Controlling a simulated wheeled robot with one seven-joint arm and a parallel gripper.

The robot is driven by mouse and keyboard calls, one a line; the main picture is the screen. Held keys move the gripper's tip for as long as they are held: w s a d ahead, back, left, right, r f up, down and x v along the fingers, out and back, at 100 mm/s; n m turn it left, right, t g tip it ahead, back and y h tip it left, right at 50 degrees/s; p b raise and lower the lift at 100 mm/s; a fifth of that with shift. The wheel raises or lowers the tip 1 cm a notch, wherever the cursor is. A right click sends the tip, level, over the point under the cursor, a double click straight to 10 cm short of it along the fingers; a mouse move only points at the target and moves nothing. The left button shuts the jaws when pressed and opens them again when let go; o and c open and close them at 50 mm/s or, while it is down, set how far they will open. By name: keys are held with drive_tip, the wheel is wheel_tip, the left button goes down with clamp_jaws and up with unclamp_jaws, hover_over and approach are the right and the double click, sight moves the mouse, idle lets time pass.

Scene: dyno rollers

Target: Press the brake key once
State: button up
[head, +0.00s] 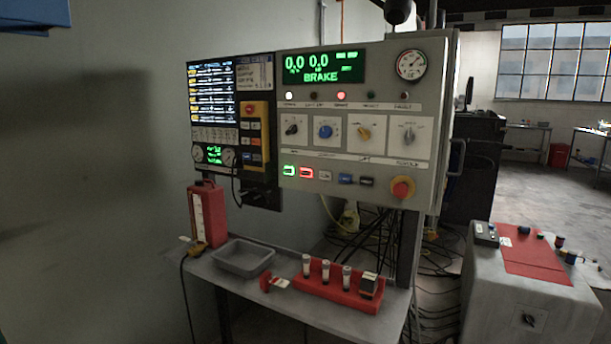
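A grey control panel (360,225) is mounted upright above the bench. Its green display (321,66) reads BRAKE, with zeros above. Below the lamps and knobs runs a row of keys: a green-lit key (288,170), a red-lit key (306,173), a pale key (325,175), a blue key (346,178) and a dark key (366,181). Their labels are too small to read, so I cannot tell which is the brake key. A yellow pendant (265,110) with several small buttons hangs left of the panel. My gripper is not in view.
A red emergency-stop button (402,188) sits right of the key row. The bench below holds a grey tray (243,273), a red rack (340,292) and a red canister (207,215). A grey machine (530,290) stands at right. Cables hang behind the bench.

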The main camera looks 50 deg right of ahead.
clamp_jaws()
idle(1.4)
